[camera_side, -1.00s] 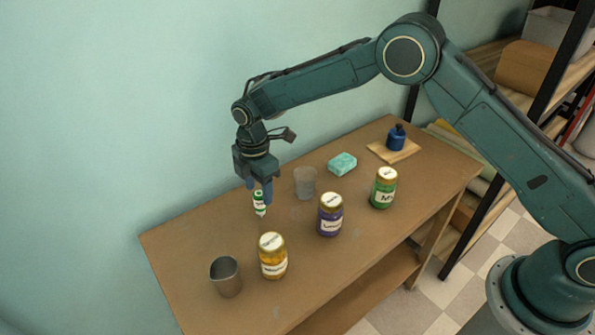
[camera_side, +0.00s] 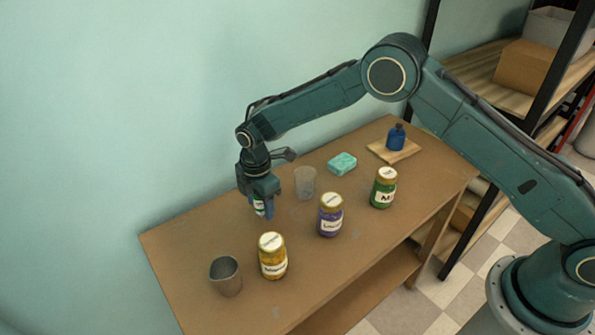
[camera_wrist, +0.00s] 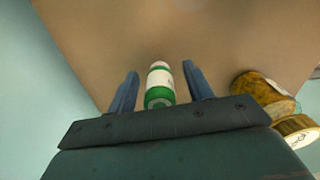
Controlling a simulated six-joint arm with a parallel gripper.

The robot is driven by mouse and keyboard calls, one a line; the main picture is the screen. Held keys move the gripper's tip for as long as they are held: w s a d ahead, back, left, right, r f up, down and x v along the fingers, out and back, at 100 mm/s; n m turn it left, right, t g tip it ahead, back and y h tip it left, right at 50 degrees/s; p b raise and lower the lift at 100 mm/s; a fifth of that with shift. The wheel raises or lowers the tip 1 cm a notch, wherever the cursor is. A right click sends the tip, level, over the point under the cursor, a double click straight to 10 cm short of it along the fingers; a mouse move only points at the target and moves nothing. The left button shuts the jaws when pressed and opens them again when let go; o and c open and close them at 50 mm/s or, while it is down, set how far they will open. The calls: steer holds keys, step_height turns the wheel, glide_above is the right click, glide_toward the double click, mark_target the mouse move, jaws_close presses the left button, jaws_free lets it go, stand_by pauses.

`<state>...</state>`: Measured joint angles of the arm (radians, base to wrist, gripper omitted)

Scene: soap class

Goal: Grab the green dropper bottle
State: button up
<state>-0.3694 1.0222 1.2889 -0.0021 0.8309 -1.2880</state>
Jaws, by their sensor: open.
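The green dropper bottle (camera_side: 259,206) stands on the table, mostly hidden behind my gripper in the side view. In the wrist view the bottle (camera_wrist: 160,86), green with a white label, lies between my two fingers. My gripper (camera_side: 260,212) is lowered around the bottle. In the wrist view the gripper (camera_wrist: 160,92) is open, with a gap between each blue finger and the bottle.
A yellow jar (camera_side: 272,256) and metal cup (camera_side: 226,277) stand toward the front. A purple jar (camera_side: 330,216), clear cup (camera_side: 305,183), green jar (camera_side: 383,188) and teal soap (camera_side: 342,163) stand to the right. A blue bottle (camera_side: 396,138) is on a wooden board (camera_side: 377,150).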

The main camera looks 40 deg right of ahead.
steer(key=c, duration=1)
steer(key=shift+r, duration=0.2)
steer(key=shift+c, duration=0.2)
step_height(320, 180, up, 20)
steer(key=shift+f, duration=0.15)
stand_by(0.4)
